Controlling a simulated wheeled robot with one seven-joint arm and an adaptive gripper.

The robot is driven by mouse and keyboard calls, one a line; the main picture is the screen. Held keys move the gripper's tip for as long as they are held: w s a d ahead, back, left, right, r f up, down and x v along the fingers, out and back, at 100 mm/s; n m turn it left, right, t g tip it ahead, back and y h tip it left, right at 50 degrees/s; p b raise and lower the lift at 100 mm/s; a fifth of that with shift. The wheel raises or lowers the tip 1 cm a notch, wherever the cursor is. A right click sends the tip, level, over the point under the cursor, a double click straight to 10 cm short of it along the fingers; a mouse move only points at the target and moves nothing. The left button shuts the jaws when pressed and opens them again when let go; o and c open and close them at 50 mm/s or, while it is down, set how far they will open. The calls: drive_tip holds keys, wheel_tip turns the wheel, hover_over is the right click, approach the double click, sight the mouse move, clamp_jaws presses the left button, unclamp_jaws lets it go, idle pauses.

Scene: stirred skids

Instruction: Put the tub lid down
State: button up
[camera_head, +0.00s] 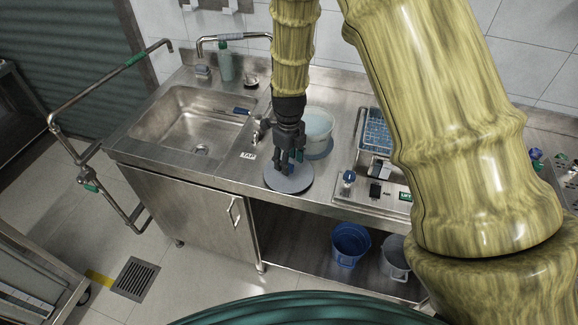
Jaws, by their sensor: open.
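The tub lid (288,183) is a round grey disc. It appears to lie flat on the steel counter, right of the sink and close to the front edge. My gripper (289,162) points down right over the lid, with its fingers open. The fingers hide part of the lid's middle, and I cannot tell whether they touch it. A pale tub (319,124) with bluish contents stands uncovered just behind and to the right of my gripper.
The sink (190,115) is left of the lid. A green bottle (225,62) stands behind the sink. A blue wire basket (376,130) sits in a steel unit to the right. Blue bucket (350,243) and grey bucket (395,257) stand on the lower shelf. My arm hides the right side.

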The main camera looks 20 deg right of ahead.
wheel_tip(320, 180, up, 9)
drive_tip(key=b, duration=0.2)
drive_tip(key=shift+r+b, duration=0.15)
drive_tip(key=shift+b, duration=0.2)
idle(0.5)
